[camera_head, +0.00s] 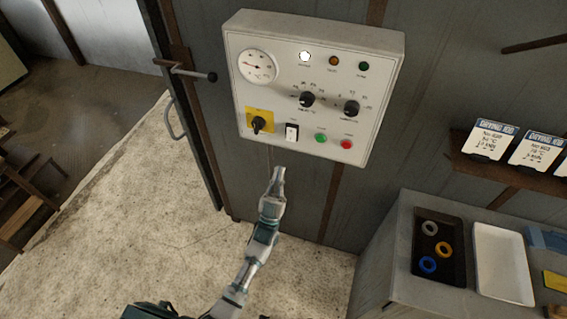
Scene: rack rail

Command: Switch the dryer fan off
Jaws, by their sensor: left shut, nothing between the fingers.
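The control panel (312,108) is a pale box on the grey wall, with a round gauge (258,66) at its upper left. My left gripper (279,173) is shut and empty, pointing up just below the panel in the picture, apart from the switches. My right gripper is out of view.
Two black knobs (307,99) (351,108) sit mid-panel. Above them, a white lamp (305,57) glows; amber and green lamps look dim. A door handle (194,73) juts out at left. A grey bench (393,225) with trays stands at right. The pale floor is clear.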

